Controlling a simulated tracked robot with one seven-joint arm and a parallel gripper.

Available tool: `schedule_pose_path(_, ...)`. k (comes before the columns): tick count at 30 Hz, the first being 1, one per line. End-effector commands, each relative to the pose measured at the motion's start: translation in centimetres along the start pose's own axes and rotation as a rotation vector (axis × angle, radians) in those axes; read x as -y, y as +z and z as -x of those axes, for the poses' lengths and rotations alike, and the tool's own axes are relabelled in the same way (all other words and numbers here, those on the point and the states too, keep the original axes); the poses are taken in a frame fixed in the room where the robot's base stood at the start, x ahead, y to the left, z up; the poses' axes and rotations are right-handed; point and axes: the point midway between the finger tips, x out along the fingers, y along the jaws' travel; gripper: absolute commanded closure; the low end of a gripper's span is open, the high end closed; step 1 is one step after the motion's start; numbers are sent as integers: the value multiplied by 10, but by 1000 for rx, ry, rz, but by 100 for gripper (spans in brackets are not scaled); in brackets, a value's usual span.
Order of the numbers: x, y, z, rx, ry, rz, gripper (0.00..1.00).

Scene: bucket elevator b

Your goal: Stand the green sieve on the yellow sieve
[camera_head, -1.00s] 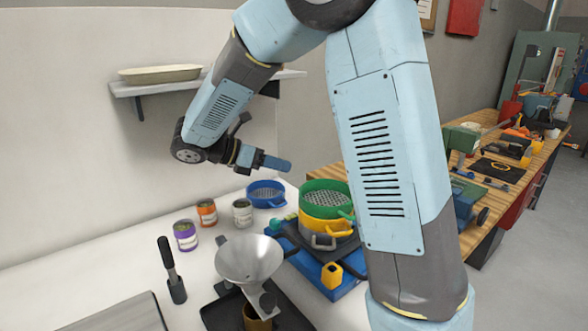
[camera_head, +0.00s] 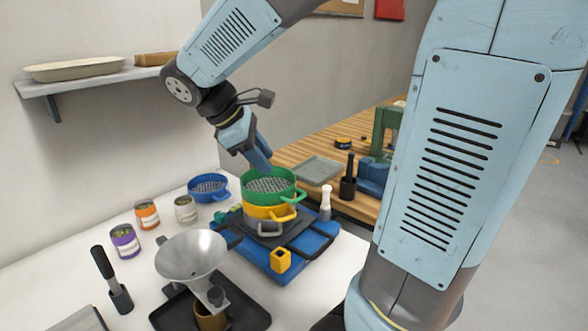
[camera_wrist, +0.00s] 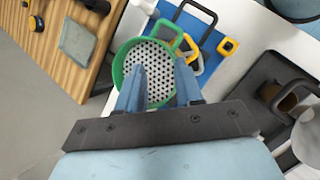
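The green sieve (camera_head: 268,186), with a perforated floor, sits level on top of the yellow sieve (camera_head: 258,212) in a stack. Its mesh and rim also show in the wrist view (camera_wrist: 150,72). The yellow sieve is mostly covered; its side and handle show below the green one, and a bit shows in the wrist view (camera_wrist: 188,48). My gripper (camera_head: 263,164) is tilted down at the green sieve's back rim. In the wrist view its two blue fingers (camera_wrist: 159,64) are spread apart over the sieve. Whether they touch the rim I cannot tell.
The stack stands on a blue base (camera_head: 290,262) on the white table. A blue sieve (camera_head: 208,188) and several cans (camera_head: 186,209) are to the left. A metal funnel (camera_head: 190,257) stands in front. A white-handled tool (camera_head: 325,203) stands close on the right.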

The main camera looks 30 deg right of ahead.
Motion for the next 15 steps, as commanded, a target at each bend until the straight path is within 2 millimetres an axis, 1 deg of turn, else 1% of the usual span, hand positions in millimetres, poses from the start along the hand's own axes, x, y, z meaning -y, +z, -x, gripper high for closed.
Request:
schedule_pose_path(1, 6, 9, 0, -40, -8, -64, 64)
schedule_pose_path(6, 26, 28, -3, -182, -50, -290, 64)
schedule_pose_path(15, 58, 54, -2, -436, -134, -697, 64)
